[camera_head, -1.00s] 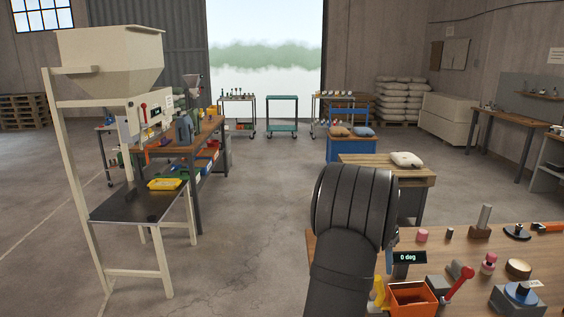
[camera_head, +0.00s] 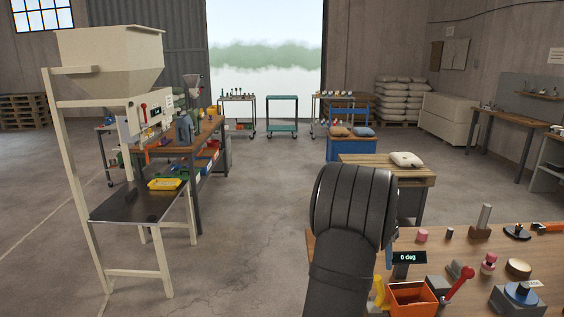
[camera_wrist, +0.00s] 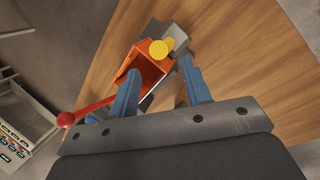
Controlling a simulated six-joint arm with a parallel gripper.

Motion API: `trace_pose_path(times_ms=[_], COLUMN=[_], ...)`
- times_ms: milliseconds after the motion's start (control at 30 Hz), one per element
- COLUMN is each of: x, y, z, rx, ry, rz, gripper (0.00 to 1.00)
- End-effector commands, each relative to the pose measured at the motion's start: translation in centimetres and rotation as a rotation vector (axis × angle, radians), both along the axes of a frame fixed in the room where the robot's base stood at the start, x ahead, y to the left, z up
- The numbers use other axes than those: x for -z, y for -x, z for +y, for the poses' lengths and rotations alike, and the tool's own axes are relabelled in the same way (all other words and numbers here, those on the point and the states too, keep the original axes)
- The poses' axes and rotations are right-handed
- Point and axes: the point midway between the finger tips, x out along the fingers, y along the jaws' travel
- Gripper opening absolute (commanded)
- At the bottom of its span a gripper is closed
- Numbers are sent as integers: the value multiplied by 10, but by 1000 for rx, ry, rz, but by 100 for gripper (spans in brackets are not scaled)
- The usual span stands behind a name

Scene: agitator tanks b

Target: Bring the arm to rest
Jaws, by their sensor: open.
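My gripper (camera_wrist: 163,90) shows in the wrist view with its two blue fingers apart and nothing between them. It points down over the wooden bench (camera_wrist: 245,55). Beyond the fingers are an orange open box (camera_wrist: 148,66) and a yellow round knob (camera_wrist: 158,49); whether a finger touches the box I cannot tell. In the head view my dark arm stands in front of the bench (camera_head: 455,262) and hides the gripper. The orange box (camera_head: 412,298) is right of the arm there.
A red-handled lever (camera_head: 459,287) and a "0 deg" display (camera_head: 408,257) are beside the box. Several small parts, such as a pink piece (camera_head: 422,236) and a blue-topped device (camera_head: 520,294), stand on the bench. A cream hopper stand (camera_head: 110,60) is at left. Floor between is clear.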

Motion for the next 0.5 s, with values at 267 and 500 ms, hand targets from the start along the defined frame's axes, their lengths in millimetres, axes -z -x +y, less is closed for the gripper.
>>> trace_pose_path(times_ms=[267, 500], x=[54, 87], y=[19, 29], z=[-6, -6], rx=[2, -4], ry=[-1, 30], rz=[4, 0], gripper=[44, 44])
